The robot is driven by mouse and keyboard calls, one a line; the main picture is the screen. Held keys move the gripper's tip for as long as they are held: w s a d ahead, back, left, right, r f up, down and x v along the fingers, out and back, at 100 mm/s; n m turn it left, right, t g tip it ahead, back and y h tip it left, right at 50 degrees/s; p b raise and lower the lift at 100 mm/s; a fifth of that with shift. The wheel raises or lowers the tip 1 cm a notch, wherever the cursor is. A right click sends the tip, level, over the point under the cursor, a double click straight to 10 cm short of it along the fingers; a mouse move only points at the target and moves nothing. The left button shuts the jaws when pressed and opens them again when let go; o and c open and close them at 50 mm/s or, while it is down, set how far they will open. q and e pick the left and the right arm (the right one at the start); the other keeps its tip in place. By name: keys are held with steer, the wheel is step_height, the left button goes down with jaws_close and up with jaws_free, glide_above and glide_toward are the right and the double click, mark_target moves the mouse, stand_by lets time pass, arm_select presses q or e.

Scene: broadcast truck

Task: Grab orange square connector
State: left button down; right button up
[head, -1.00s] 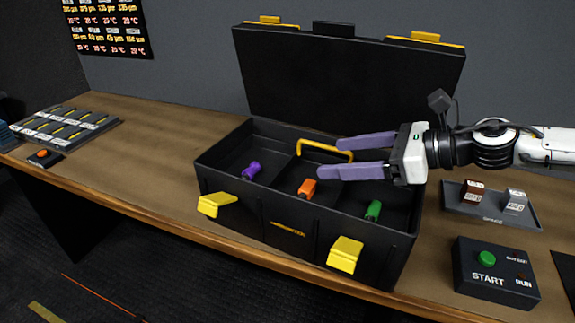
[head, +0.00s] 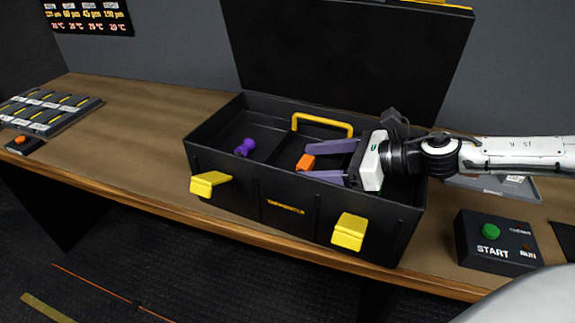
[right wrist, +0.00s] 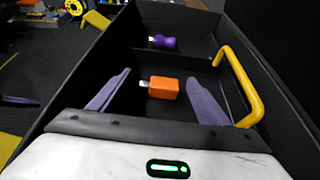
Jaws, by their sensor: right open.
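The orange square connector (head: 306,162) lies in the middle compartment of the black toolbox (head: 235,185). In the right wrist view the orange connector (right wrist: 164,88) has a metal tip pointing left. My right gripper (head: 304,160) is open and low in the toolbox, its purple fingers on either side of the connector. In the right wrist view the right gripper's fingers (right wrist: 155,100) are apart, with visible gaps between them and the connector. My left gripper is not in view.
A purple connector (head: 245,147) lies in the left compartment. The yellow handle (head: 324,124) arches close to one right finger. The toolbox walls surround the gripper. A START button box (head: 497,241) stands right of the toolbox; the bench to the left is mostly clear.

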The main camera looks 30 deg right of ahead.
steer(key=shift+x, duration=0.95)
steer(key=shift+s, duration=0.1)
steer(key=c, duration=1.1)
steer(key=shift+c, duration=0.2)
